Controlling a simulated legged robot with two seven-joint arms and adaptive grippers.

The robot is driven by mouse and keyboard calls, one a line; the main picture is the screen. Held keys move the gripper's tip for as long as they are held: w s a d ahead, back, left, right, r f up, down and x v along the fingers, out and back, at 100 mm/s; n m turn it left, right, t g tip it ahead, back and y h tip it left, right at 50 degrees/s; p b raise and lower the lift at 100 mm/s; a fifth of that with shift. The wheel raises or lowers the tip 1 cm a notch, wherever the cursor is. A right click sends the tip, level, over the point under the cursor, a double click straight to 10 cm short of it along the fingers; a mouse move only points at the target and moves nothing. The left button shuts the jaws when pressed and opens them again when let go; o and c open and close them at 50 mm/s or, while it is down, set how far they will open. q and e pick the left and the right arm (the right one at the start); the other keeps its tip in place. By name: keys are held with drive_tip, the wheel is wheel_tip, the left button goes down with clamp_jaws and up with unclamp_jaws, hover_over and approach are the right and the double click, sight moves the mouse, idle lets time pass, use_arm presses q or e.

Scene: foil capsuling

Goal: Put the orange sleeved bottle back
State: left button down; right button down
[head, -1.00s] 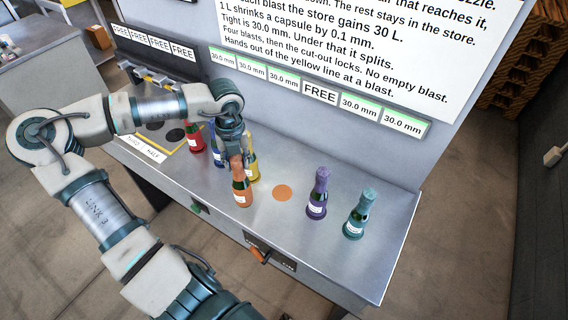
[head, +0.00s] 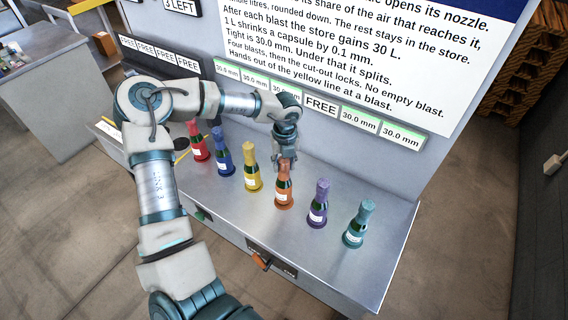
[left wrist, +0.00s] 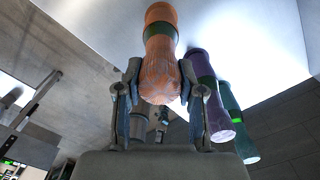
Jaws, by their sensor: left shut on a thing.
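The orange sleeved bottle (head: 284,187) stands upright, or nearly so, in the row on the metal bench, between the yellow and purple bottles. It covers the place where the orange round spot showed before. My left gripper (head: 285,160) is above it, shut on its orange sleeve at the neck. In the left wrist view the orange bottle (left wrist: 161,60) is between the two fingers of the left gripper (left wrist: 160,98). I cannot tell whether its base fully touches the bench. My right gripper is not in view.
Yellow (head: 252,168), blue (head: 221,152) and red (head: 197,141) bottles stand to the left. Purple (head: 319,204) and teal (head: 358,224) bottles stand to the right. An orange-handled lever (head: 261,261) is on the bench front. A panel with labels (head: 320,104) rises behind.

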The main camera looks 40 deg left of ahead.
use_arm(q)
drive_tip(key=shift+f, duration=0.45)
drive_tip(key=shift+w+a+f, duration=0.1)
drive_tip(key=shift+f, duration=0.05)
drive_tip(key=c, duration=0.7)
unclamp_jaws()
drive_tip(key=r, duration=0.4)
drive_tip(key=r+b, duration=0.1)
drive_tip(key=r, duration=0.7)
drive_tip(key=shift+d+b, duration=0.25)
drive_tip(key=shift+b, duration=0.15)
